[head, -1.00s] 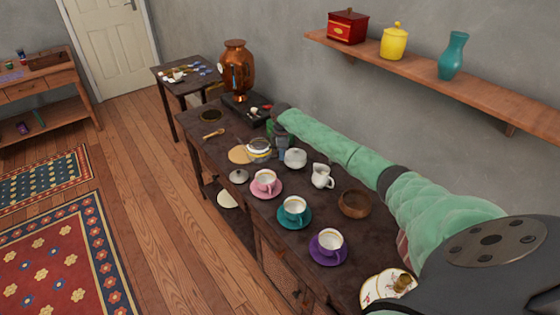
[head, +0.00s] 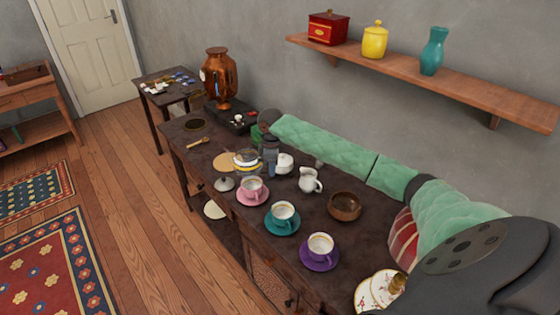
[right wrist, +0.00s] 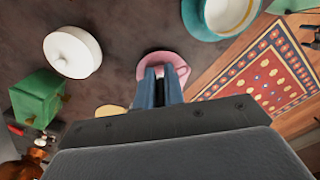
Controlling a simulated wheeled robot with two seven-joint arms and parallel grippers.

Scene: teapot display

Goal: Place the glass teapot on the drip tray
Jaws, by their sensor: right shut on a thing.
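In the right wrist view my blue-grey fingers (right wrist: 159,88) are close together in front of the pink saucer (right wrist: 158,62), and the teapot cannot be made out. My left gripper is out of view.
A copper samovar (head: 219,78) stands at the far end.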

